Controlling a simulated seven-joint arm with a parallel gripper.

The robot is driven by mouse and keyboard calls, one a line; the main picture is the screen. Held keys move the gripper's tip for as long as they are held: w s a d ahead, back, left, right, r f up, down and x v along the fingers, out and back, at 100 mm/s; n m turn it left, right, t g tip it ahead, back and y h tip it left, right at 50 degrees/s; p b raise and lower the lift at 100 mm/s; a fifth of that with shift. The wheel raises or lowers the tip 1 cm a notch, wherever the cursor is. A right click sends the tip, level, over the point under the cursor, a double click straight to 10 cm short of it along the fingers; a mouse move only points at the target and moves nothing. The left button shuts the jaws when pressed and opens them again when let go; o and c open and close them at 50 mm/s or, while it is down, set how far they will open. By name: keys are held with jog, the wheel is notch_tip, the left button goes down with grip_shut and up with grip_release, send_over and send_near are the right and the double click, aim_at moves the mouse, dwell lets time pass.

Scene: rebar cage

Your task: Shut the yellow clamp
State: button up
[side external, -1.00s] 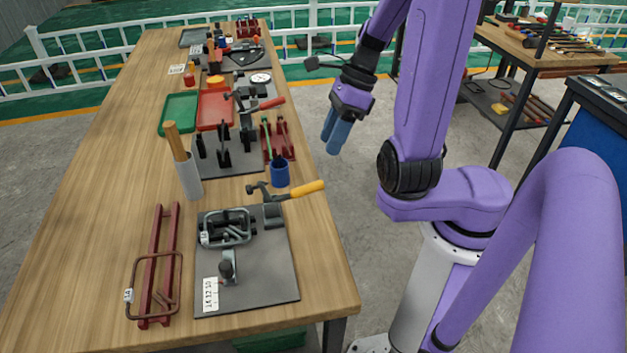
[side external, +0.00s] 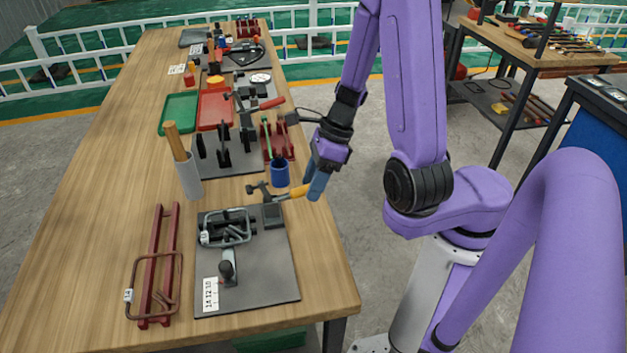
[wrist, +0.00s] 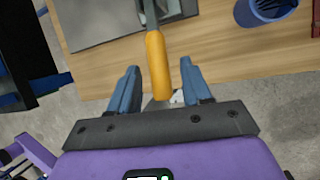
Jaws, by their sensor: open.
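The yellow clamp is a toggle clamp with a yellow-orange handle (side external: 298,191) and a dark metal body (side external: 271,212) at the back right corner of a grey plate (side external: 255,275). Its handle sticks out to the right, towards the table's edge. My gripper (side external: 317,186) is at the handle's outer end, and its fingers hide the tip in the side view. In the wrist view, the yellow handle (wrist: 157,65) reaches between the two blue fingers of my gripper (wrist: 158,88). The fingers stand open, with a gap on each side of the handle.
A blue cup (side external: 280,174) stands just behind the clamp. A bent rebar piece (side external: 226,231) lies in a fixture on the plate. A second clamp with a red handle (side external: 271,104) is farther back. Red rails (side external: 160,265) lie left of the plate.

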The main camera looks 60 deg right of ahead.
aim_at(260, 181)
grip_shut()
jog(key=shift+w+r, duration=0.1)
jog(key=shift+r, duration=0.1)
dwell(0.3)
jog(key=shift+w+a+r+g+h, duration=0.25)
jog(key=shift+a+r+g+h, duration=0.05)
jog(key=shift+r+g+h, duration=0.25)
jog(key=shift+w+a+r+g+h, duration=0.2)
jog(key=shift+a+r+g+h, duration=0.05)
jog(key=shift+r+g+h, duration=0.25)
jog(key=shift+w+a+r+g+h, duration=0.75)
jog(key=shift+r+g+h, duration=0.15)
jog(key=shift+g+h, duration=0.3)
jog(key=shift+w+a+r+m+g+h, duration=0.2)
jog(key=shift+w+a+r+g+h, duration=0.05)
jog(key=shift+w+a+g+h, duration=0.7)
jog(key=shift+w+a+r+m+g+h, duration=0.25)
jog(key=shift+w+a+g+h, duration=0.5)
jog(key=shift+g+h, duration=0.4)
jog(key=shift+w+a+r+m+g+h, duration=0.15)
jog(key=shift+w+a+r+g+h, duration=0.15)
jog(key=shift+w+a+g+h, duration=0.65)
jog(key=shift+s, duration=0.1)
